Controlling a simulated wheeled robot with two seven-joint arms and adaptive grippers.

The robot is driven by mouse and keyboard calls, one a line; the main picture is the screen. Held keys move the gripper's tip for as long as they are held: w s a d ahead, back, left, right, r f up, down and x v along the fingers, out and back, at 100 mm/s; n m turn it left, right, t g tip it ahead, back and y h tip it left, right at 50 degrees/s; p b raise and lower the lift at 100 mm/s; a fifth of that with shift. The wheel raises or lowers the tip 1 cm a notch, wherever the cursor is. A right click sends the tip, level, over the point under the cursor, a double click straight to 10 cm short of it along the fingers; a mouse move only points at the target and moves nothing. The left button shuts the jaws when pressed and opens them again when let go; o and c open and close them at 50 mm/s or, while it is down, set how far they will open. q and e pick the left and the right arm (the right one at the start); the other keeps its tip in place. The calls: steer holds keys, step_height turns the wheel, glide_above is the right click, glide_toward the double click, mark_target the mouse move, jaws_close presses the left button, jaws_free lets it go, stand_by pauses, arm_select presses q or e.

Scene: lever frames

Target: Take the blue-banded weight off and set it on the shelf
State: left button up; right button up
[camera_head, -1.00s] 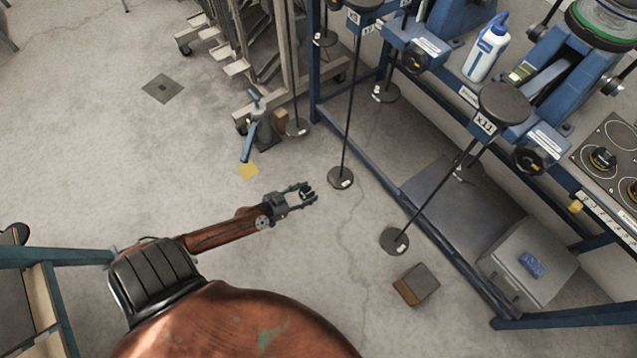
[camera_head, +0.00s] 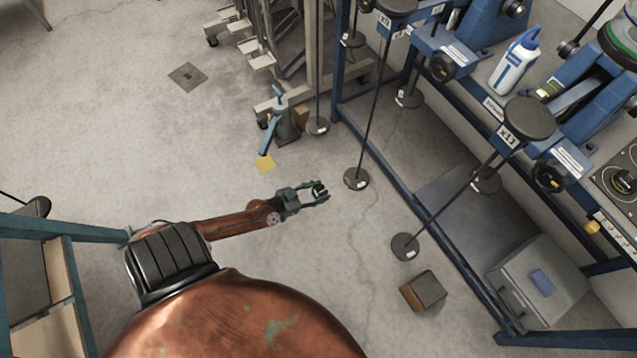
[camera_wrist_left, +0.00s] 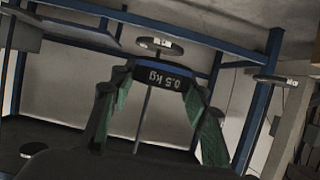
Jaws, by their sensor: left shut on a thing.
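My left gripper (camera_head: 317,192) is shut on a small weight, held in the air left of the hangers. In the left wrist view the weight (camera_wrist_left: 165,78) sits between the two green-padded fingers. It is dark with blue at its edges and reads 0.5 kg upside down. In the head view the weight is too small to make out clearly. A teal-framed rack (camera_head: 60,238) with pale boards stands at the lower left, partly cut off; I cannot tell whether it is the named shelf. My right gripper is out of view.
Several hangers on rods hang at the blue bench frame (camera_head: 430,205); the nearest round foot (camera_head: 356,179) is just right of my gripper. A brown-sided block (camera_head: 424,291) and a grey box (camera_head: 540,285) are at the lower right. The floor at left is clear.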

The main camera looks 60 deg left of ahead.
arm_select(q)
steer(key=s+b, duration=0.1)
steer(key=s, duration=0.5)
steer(key=shift+s+a, duration=0.15)
steer(key=shift+a, duration=0.1)
stand_by(0.9)
steer(key=shift+r, duration=0.1)
